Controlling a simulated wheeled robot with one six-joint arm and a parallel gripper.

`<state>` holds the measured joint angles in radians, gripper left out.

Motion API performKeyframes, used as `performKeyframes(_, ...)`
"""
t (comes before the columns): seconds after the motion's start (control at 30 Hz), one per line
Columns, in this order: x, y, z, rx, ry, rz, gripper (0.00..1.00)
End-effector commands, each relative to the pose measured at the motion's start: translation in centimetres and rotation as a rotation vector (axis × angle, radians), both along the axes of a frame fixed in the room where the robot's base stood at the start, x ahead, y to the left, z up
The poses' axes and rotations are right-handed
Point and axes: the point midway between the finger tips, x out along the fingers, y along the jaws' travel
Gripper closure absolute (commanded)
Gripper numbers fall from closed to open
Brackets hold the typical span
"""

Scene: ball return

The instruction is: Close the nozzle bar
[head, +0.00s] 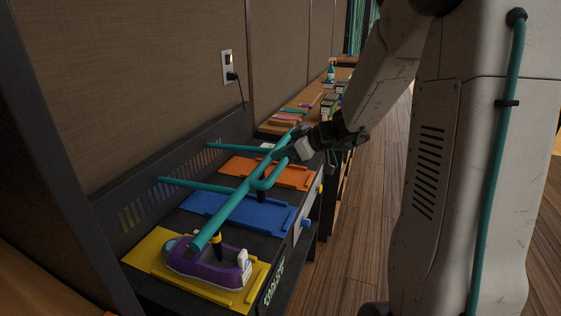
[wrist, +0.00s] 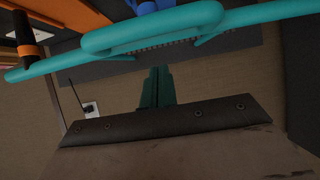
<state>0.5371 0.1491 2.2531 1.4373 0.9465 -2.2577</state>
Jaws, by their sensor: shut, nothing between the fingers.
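The teal nozzle bar (head: 236,208) runs lengthwise above the coloured trays, held by side arms reaching the slotted back wall. It has a looped handle (head: 273,178) on its front side. Below the bar hangs a dark nozzle with a yellow band (head: 216,241), over a purple shoe-like object (head: 200,264). My gripper (head: 284,154) is by the far part of the bar, near the handle. In the wrist view the bar (wrist: 60,68) and handle (wrist: 150,32) cross the top, beyond my gripper's fingers (wrist: 157,80), which are together and empty. Whether they touch the bar I cannot tell.
Yellow (head: 150,254), blue (head: 240,212) and orange (head: 285,174) trays lie in a row on the dark station. A wooden table (head: 276,127) with small items stands beyond. A wall outlet (head: 227,67) is above. Wooden floor (head: 370,210) is open on the right.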

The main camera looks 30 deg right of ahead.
Motion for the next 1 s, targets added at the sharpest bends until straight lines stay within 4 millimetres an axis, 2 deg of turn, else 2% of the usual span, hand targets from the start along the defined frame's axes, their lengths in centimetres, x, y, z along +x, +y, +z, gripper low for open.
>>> performKeyframes(0.03, 0.2, 0.2, 1.3, -0.004, -0.007, 0.002, 1.0)
performKeyframes(0.3, -4.8, -3.7, 0.1, 0.0, 0.0, -0.004, 1.0)
performKeyframes(0.5, -7.0, -5.3, -0.3, 0.0, 0.0, 0.001, 1.0)
performKeyframes(0.87, -7.7, -5.8, -0.4, 0.011, 0.009, -0.006, 1.0)
performKeyframes(1.0, -7.9, -5.6, -0.6, 0.117, 0.104, -0.07, 1.0)
